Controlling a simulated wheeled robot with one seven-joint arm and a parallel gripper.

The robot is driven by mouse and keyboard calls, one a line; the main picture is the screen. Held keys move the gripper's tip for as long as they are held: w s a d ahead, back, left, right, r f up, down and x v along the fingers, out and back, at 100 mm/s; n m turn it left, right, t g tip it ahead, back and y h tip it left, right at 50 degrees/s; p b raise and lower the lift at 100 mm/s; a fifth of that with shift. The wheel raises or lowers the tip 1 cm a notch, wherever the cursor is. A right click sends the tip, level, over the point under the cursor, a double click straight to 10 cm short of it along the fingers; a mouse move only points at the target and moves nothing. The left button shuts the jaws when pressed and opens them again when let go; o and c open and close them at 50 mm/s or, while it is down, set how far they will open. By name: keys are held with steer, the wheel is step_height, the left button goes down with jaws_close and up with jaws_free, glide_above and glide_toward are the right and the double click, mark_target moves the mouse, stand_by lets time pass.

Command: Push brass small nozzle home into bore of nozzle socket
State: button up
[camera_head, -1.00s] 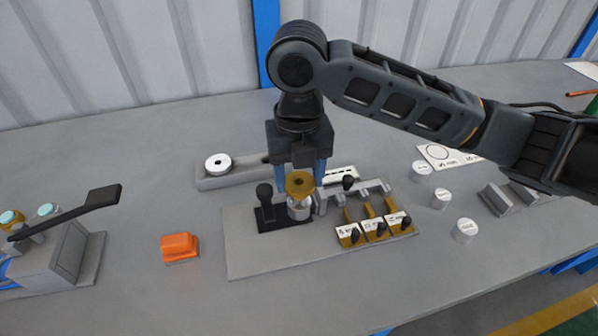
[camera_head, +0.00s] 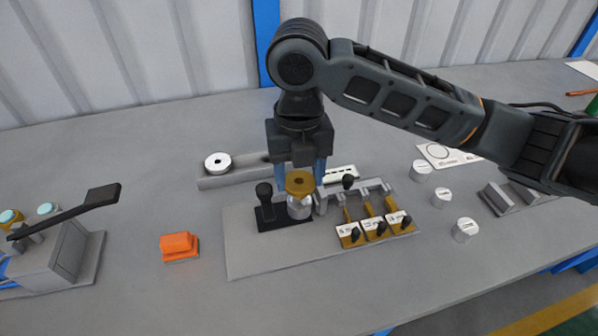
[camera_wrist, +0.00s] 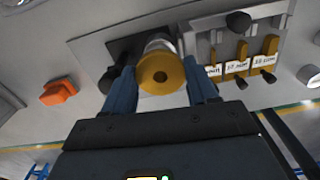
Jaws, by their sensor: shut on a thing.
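The bore is hidden under the flange, so I cannot tell how deep the nozzle sits.
A black toggle clamp (camera_head: 265,205) stands left of the socket. Several labelled brass gauges (camera_head: 376,231) stand in a rack to the right. An orange block (camera_head: 179,246) lies left of the plate. White-topped cylinders (camera_head: 441,196) stand on the right.

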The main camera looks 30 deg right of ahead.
mark_target(300, 179)
steer(key=shift+f+b, duration=0.8)
steer(key=shift+f, duration=0.1)
stand_by(0.6)
steer(key=shift+r, duration=0.15)
steer(key=shift+r+p, duration=0.5)
steer(key=shift+f+b, duration=0.65)
steer(key=shift+b, duration=0.05)
stand_by(1.7)
steer(key=o, duration=1.3)
steer(key=shift+r, duration=0.1)
step_height(300, 179, up, 8)
steer(key=shift+d+f, duration=0.1)
steer(key=shift+f, duration=0.05)
